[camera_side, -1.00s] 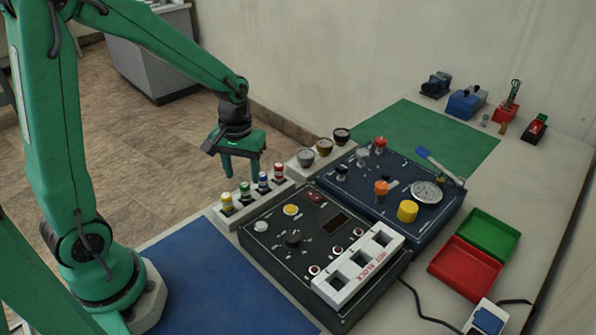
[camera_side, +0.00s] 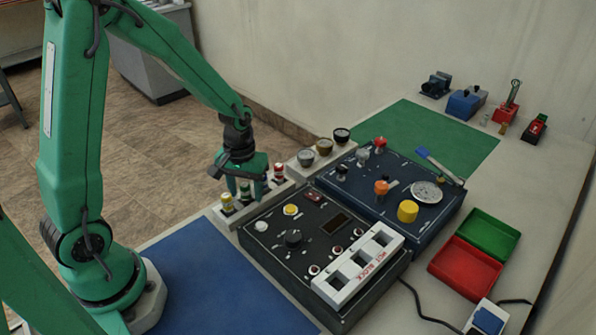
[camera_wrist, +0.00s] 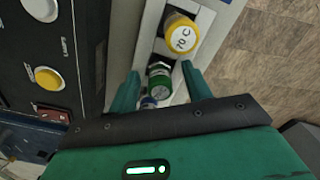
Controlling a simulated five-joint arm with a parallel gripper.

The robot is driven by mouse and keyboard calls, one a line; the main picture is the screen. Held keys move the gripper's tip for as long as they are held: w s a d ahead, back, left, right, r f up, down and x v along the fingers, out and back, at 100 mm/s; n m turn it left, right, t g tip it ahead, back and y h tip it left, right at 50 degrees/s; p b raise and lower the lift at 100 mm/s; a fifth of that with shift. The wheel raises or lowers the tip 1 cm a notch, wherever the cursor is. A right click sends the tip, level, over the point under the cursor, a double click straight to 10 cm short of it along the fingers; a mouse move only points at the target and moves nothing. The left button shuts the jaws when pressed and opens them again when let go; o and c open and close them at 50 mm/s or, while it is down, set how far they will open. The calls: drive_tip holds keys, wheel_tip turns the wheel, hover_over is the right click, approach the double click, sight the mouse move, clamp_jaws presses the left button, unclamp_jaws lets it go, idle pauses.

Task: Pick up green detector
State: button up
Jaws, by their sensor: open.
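The green detector (camera_side: 245,188) stands upright in the pale rack (camera_side: 232,221), in a row with yellow, blue and red ones. My gripper (camera_side: 246,192) is low over the rack, its fingers down on either side of the green detector. In the wrist view, the green-capped detector (camera_wrist: 160,88) shows between the two open fingers (camera_wrist: 160,72), with no clear contact. The blue detector (camera_wrist: 148,102) is partly hidden by my gripper in the wrist view, and a finger mostly covers it in the side view.
The yellow detector (camera_wrist: 181,35), marked 70 C, stands close beside the green one; the red detector (camera_side: 279,171) is at the row's far end. The black control panel (camera_side: 285,262) with a white hot block (camera_side: 337,290) lies right of the rack. A blue mat (camera_side: 225,285) is clear in front.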

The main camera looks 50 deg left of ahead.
sight(245, 184)
idle(0.5)
clamp_jaws()
drive_tip(key=shift+r, duration=0.1)
drive_tip(key=shift+r, duration=0.8)
wheel_tip(245, 184, up, 2)
drive_tip(key=shift+r, duration=0.1)
drive_tip(key=s+d+r, duration=0.4)
drive_tip(key=d+r, duration=0.3)
drive_tip(key=d, duration=0.3)
drive_tip(key=shift+s+d, duration=0.35)
drive_tip(key=shift+s, duration=0.05)
drive_tip(key=shift+w, duration=0.1)
